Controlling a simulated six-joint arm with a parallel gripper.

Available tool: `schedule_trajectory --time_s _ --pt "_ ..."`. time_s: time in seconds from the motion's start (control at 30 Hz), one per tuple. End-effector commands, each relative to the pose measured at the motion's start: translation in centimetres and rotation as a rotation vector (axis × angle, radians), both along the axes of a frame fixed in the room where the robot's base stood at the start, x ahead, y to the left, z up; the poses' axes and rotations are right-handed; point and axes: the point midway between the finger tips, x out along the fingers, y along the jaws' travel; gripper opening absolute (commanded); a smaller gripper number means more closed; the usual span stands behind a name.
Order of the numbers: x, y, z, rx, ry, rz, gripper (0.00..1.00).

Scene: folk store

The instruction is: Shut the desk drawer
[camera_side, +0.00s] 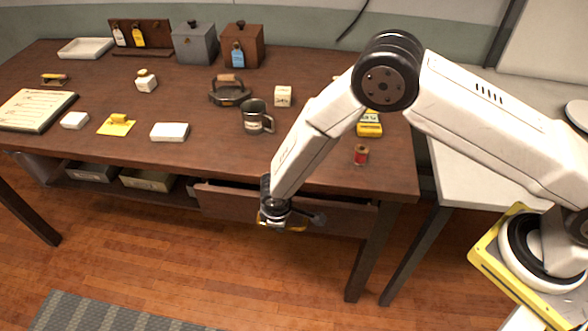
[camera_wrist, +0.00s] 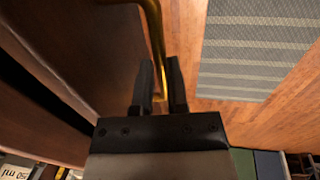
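The desk drawer (camera_side: 230,203) is partly pulled out below the front edge of the wooden desk (camera_side: 215,165). A dark gap shows above its front. The brass drawer handle (camera_side: 297,228) shows at my gripper (camera_side: 277,222), which hides part of the drawer front. In the wrist view, the handle (camera_wrist: 156,32) curves down from the top to my gripper's dark fingers (camera_wrist: 160,82). The fingers have a narrow gap, and the handle's lower part shows between them. I cannot tell whether they clamp it. The drawer front (camera_wrist: 75,50) fills the left side there.
A dark mug (camera_side: 254,118), a red thread spool (camera_side: 361,155) and a yellow device (camera_side: 369,126) stand on the desktop. Trays (camera_side: 148,180) sit on a shelf left of the drawer. A desk leg (camera_side: 371,255) stands to the right. The floor in front is clear, with a striped rug (camera_side: 105,314).

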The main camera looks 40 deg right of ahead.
Motion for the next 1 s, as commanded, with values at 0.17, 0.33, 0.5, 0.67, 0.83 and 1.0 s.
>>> schedule_trajectory --time_s 0.17,0.33,0.5,0.67,0.83,1.0 --pt "0.0 0.0 0.0 -0.001 0.001 0.0 0.53" --pt "0.0 0.0 0.0 0.0 0.0 0.0 0.53" --pt "0.0 0.1 0.2 0.001 -0.001 0.0 0.53" --pt "-0.1 0.2 0.9 0.002 -0.002 -0.001 0.53" --pt "-0.3 0.4 2.3 0.002 -0.002 -0.001 0.53" --pt "-0.5 0.6 4.2 0.001 -0.003 0.001 0.53"
